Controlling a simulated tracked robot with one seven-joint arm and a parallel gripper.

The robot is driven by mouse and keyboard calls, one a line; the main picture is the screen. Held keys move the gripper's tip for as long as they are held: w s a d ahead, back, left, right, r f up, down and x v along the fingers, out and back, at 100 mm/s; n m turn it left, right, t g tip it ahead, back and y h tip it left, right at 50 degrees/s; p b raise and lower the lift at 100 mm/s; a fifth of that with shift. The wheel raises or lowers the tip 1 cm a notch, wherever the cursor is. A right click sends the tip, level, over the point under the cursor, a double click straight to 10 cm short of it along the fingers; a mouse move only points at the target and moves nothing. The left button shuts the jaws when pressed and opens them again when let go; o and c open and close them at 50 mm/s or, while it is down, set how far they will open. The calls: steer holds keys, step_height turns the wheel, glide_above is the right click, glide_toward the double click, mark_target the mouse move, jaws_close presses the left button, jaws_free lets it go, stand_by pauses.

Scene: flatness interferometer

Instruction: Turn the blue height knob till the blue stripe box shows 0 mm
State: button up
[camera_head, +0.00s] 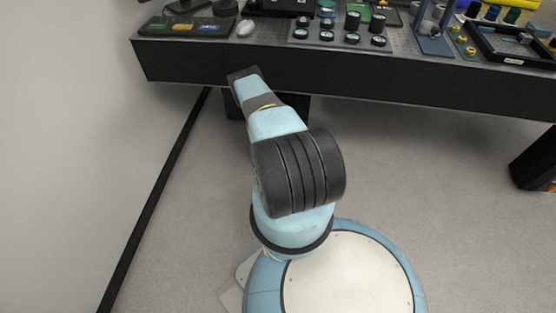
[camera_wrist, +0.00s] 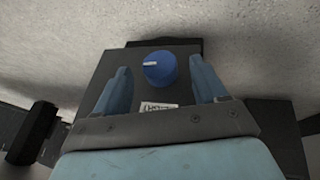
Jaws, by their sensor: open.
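The blue knob (camera_wrist: 160,69) with a white pointer mark sits on a dark plate in the wrist view, a small white label below it. The pointer lies toward the left. My gripper (camera_wrist: 159,72) is open, its two light-blue fingers on either side of the knob with a gap at each side. I cannot tell how deep the knob sits between them. In the head view my arm's end reaches the bench's front face, and this knob is hidden there. A dark panel (camera_head: 166,32) at the bench's left end carries green, yellow and blue boxes (camera_head: 209,27); any reading is too small to make out.
The dark bench (camera_head: 420,91) spans the top of the head view. A white mouse (camera_head: 246,27) lies beside the panel. Round black-rimmed parts (camera_head: 352,38) stand at the middle, a blue stand (camera_head: 431,45) further right. The grey floor is clear; a wall is at left.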

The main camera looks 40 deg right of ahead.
steer(key=shift+x, duration=1.15)
steer(key=shift+c, duration=0.3)
steer(key=c, duration=0.9)
steer(key=shift+d, duration=0.15)
steer(key=shift+c, duration=0.5)
steer(key=shift+s+d+r+m+t+y, duration=0.1)
steer(key=shift+m+t+y, duration=0.1)
steer(key=shift+t+y, duration=0.35)
steer(key=shift+s+m+t+y, duration=0.1)
steer(key=shift+m+t+y, duration=0.1)
steer(key=shift+t+y, duration=0.3)
steer(key=shift+d+t+y, duration=0.1)
steer(key=shift+t+y, duration=0.45)
steer(key=shift+t, duration=0.3)
steer(key=shift+t+y, duration=0.3)
